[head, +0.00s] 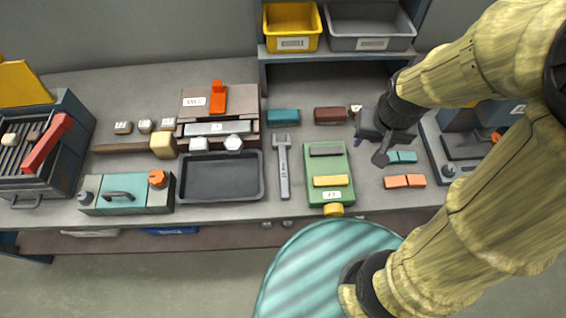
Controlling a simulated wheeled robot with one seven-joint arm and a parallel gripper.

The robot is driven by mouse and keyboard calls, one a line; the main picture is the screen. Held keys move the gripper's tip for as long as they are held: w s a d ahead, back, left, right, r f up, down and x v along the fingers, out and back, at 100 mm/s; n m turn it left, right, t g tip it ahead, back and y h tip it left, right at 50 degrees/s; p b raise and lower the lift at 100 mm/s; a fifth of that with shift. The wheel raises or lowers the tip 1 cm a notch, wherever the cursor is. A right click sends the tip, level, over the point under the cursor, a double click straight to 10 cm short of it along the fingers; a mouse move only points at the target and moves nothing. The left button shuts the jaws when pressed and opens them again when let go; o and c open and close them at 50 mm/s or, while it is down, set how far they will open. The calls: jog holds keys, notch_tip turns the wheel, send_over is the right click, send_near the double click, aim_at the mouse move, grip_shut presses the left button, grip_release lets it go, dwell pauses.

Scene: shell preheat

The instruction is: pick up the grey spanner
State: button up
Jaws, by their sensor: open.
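The grey spanner (283,165) lies flat on the grey workbench, its open jaw end toward the back and its handle toward the front edge. It lies between the black tray on its left and the green device on its right. My gripper (382,150) is open, above the bench to the right of the spanner and the green device, and apart from the spanner. Nothing shows between its fingers. The spanner is fully in view.
The black tray (221,180) and green device (327,178) flank the spanner closely. A teal block (283,117) and a dark red block (330,115) lie behind. Orange blocks (405,181) lie near the front right. A shelf with yellow (291,43) and grey (371,44) bins stands at the back.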

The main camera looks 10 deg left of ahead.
jog(key=w+a+f+n+g+b, duration=0.15)
jog(key=a+f, duration=0.25)
jog(key=a, duration=0.6)
jog(key=b, duration=0.2)
send_over(283, 172)
notch_tip(283, 172, down, 3)
jog(key=shift+d+r+n+g, duration=0.1)
jog(key=shift+r+n+g, duration=0.05)
jog(key=shift+n+g, duration=0.25)
notch_tip(283, 172, down, 11)
jog(key=shift+d+f, duration=0.1)
jog(key=shift+f, duration=0.45)
jog(key=shift+f, duration=2.65)
